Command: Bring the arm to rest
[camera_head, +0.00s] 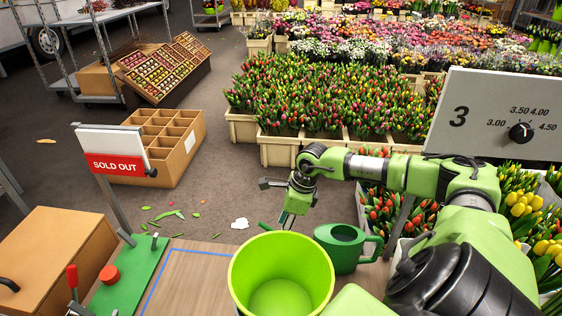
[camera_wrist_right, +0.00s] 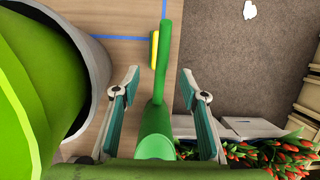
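My right arm (camera_head: 420,175) reaches in from the right in the head view. Its gripper (camera_head: 287,216) hangs pointing down, behind the bucket and left of the watering can. In the right wrist view the gripper (camera_wrist_right: 160,75) is open, its two fingers wide apart. A green shape with a yellow part, likely the can's spout (camera_wrist_right: 156,125), shows between the fingers, and neither finger visibly touches it. The dark green watering can (camera_head: 341,250) stands upright on the workbench. My left gripper is not in view.
A bright green bucket (camera_head: 281,275) stands close by; it fills the left of the wrist view (camera_wrist_right: 25,100). A SOLD OUT sign (camera_head: 115,164), cardboard boxes and a green base with a red lever are at left. Tulip crates (camera_head: 278,152) stand behind. A dial panel (camera_head: 498,112) is at right.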

